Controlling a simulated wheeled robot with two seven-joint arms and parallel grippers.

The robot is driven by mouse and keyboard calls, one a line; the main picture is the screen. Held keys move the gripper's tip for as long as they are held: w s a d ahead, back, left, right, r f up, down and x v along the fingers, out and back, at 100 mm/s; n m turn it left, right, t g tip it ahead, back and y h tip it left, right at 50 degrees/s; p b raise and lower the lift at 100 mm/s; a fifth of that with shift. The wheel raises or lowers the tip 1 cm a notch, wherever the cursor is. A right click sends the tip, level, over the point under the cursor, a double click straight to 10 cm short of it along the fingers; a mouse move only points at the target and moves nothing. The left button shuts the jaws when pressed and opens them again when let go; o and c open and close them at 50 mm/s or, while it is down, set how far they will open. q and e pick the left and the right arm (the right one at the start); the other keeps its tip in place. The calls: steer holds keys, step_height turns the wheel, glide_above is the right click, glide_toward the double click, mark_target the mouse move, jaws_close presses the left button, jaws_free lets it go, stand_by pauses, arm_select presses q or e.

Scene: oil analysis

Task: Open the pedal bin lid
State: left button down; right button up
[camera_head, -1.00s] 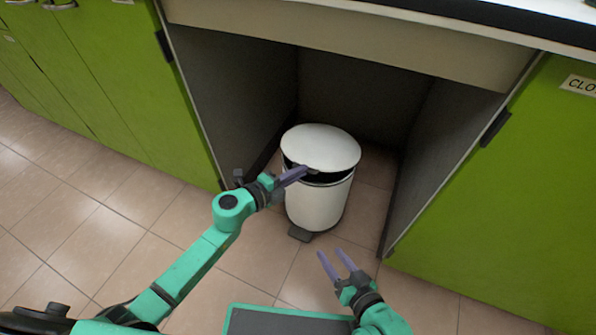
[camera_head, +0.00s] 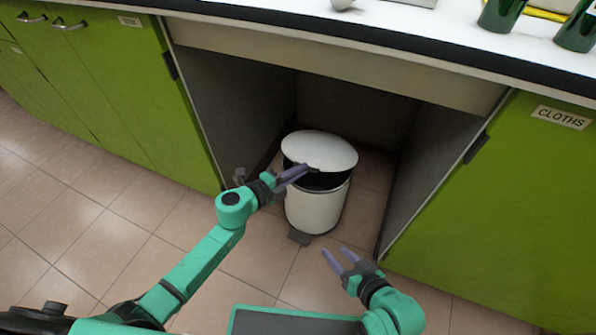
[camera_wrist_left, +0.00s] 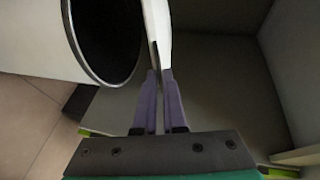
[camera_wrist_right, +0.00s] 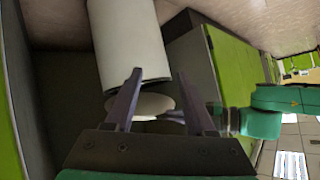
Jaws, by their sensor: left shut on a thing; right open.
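The white pedal bin (camera_head: 313,209) stands upright in the recess under the counter, its dark pedal (camera_head: 299,237) at the front bottom. Its white lid (camera_head: 320,149) is tilted up at the front, with a dark gap between lid and rim. My left gripper (camera_head: 304,171) is shut on the lid's front edge; the left wrist view shows the lid (camera_wrist_left: 158,22) between its fingers and the bin's dark opening (camera_wrist_left: 108,35) beside it. My right gripper (camera_head: 337,252) is open and empty, in front of the bin and apart from it. The bin (camera_wrist_right: 127,38) also shows in the right wrist view.
Dark side walls (camera_head: 440,165) of the recess stand on both sides of the bin. Green cabinets (camera_head: 520,210) flank it, under a white counter (camera_head: 400,30) with green bottles (camera_head: 502,14). Tiled floor (camera_head: 130,205) is free at the left.

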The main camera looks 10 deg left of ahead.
arm_select(q)
steer(key=r+p, duration=0.1)
steer(key=w+r+p, duration=0.1)
steer(key=r+p, duration=0.1)
steer(key=shift+w+d+r, duration=0.2)
steer(key=shift+w+r, duration=0.05)
steer(key=shift+r, duration=0.15)
steer(key=shift+w+d+r+p, duration=0.15)
steer(key=shift+w+r+p, duration=0.3)
steer(key=shift+r+p, duration=0.15)
steer(key=shift+w+d+r+p, duration=0.15)
steer(key=shift+w+r+p, duration=0.25)
steer(key=shift+r+p, duration=0.15)
steer(key=shift+w+r, duration=0.1)
steer(key=shift+r, duration=0.05)
arm_select(e)
steer(key=s+d+r+g+h, duration=0.5)
steer(key=s+d+r+g, duration=0.1)
steer(key=d, duration=0.6)
steer(key=shift+s+d+r+g, duration=0.15)
steer(key=shift+d+r+g, duration=0.25)
steer(key=shift+r+g, duration=0.65)
steer(key=shift+r, duration=0.15)
arm_select(q)
steer(key=c, duration=1)
jaws_free()
